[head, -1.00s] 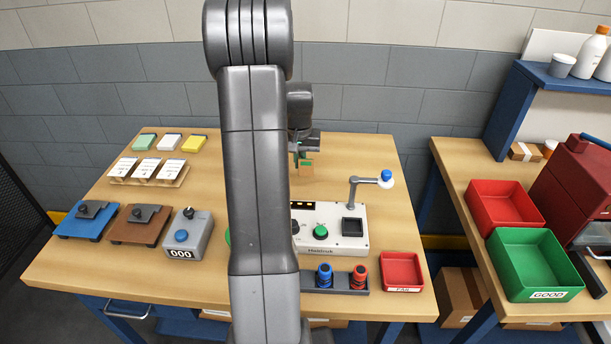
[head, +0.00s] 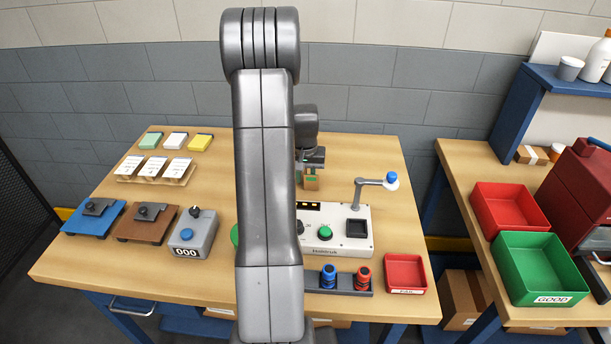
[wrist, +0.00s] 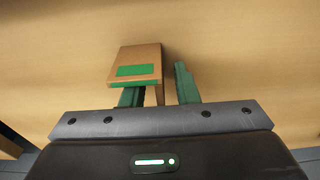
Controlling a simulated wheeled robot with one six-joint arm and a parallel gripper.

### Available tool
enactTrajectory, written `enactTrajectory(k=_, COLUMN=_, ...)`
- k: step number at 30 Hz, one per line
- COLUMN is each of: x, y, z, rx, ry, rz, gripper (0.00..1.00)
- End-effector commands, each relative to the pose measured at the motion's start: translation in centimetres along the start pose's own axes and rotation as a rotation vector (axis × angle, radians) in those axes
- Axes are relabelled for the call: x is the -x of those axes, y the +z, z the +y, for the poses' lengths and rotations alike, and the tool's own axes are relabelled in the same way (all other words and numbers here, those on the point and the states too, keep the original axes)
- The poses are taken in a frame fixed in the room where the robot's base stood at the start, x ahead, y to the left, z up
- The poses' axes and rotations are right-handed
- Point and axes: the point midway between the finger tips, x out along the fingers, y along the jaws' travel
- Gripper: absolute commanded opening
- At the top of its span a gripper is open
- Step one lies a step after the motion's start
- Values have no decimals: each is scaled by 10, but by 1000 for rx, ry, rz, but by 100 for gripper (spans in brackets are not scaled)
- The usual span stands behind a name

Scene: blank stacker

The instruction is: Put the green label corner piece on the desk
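The corner piece is brown cardboard-coloured with green label patches. In the head view the corner piece (head: 311,183) is under my gripper (head: 311,166), over the back middle of the wooden desk (head: 354,160). In the wrist view the corner piece (wrist: 135,63) has one wall reaching between the fingers of my gripper (wrist: 160,92). The left finger is close against that wall, partly hidden by the piece. A strip of bare wood shows between the wall and the right finger, so the gripper looks open. I cannot tell whether the piece touches the desk.
A white control panel (head: 342,245) with a lamp arm (head: 372,183) stands in front. A red tray (head: 405,273) is at the front right. Card stacks (head: 175,141) and a label rack (head: 150,180) are at left. Bare wood lies right of the piece.

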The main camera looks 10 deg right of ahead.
Motion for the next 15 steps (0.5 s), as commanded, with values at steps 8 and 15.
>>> enactTrajectory(k=8, x=2, y=0, z=0, rx=0, ry=0, rz=0, gripper=27)
enactTrajectory(k=15, x=33, y=-1, z=0, rx=0, ry=-1, rz=6, gripper=27)
